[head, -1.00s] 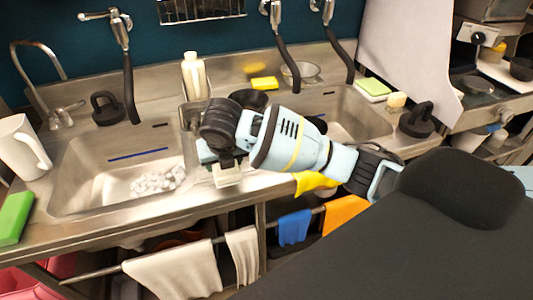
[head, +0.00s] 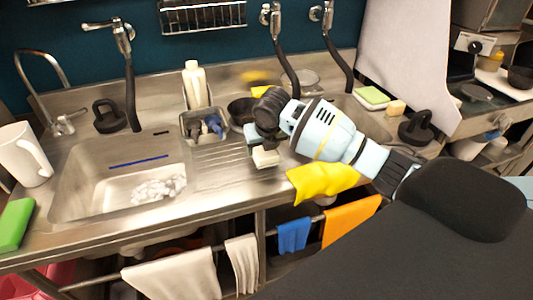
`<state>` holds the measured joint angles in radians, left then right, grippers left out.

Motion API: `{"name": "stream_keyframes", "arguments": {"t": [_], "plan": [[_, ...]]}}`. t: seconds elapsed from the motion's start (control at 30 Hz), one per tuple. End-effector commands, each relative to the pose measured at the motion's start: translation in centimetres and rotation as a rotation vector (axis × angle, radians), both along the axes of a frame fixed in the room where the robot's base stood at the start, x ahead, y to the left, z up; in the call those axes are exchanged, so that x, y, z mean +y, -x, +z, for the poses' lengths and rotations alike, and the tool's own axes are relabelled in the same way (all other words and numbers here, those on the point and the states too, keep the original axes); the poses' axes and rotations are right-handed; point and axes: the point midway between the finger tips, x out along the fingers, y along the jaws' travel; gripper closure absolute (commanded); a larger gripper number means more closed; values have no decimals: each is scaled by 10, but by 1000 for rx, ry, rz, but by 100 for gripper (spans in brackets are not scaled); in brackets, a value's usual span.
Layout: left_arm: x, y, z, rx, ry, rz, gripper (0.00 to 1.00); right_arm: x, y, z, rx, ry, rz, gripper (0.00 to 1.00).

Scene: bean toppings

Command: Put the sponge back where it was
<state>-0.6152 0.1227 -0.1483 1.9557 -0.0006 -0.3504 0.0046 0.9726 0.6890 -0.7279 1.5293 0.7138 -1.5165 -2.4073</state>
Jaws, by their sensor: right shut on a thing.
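My right gripper (head: 262,146) reaches in from the right and points down over the ribbed drainboard between the two basins. It is shut on a sponge that is mostly hidden; a pale block and a grey-green edge show at the fingertips. I cannot tell whether it touches the counter. Other sponges stand around: a green one (head: 14,224) at the left front edge, a yellow one (head: 262,91) at the back, partly hidden by my gripper, and a green-topped one (head: 372,96) at the right back. My left gripper is not in view.
A metal caddy (head: 190,130) and dark bowl (head: 240,111) stand just behind my gripper. A white bottle (head: 195,85) is at the back. The left basin (head: 95,185) holds whitish lumps. A yellow cloth (head: 322,181) hangs over the front edge. The drainboard (head: 215,167) has free room.

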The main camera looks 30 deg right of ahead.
Motion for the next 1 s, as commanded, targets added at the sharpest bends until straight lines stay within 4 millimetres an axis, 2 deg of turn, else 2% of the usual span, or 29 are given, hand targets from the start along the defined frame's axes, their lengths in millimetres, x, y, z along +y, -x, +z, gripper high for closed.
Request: {"name": "stream_keyframes", "arguments": {"t": [0.23,0.37,0.5,0.6,0.97,1.0], "plan": [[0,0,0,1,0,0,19,-5,-1,-1,0,0,-1,70],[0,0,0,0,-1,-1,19,-17,-4,-2,0,0,-3,70],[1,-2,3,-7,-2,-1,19,-14,-3,-26,3,-1,0,70],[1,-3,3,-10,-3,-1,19,-15,-4,-35,0,-1,0,70],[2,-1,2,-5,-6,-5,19,-15,-4,-39,0,0,0,70],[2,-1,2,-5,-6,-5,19,-15,-4,-39,0,0,0,38]]}}
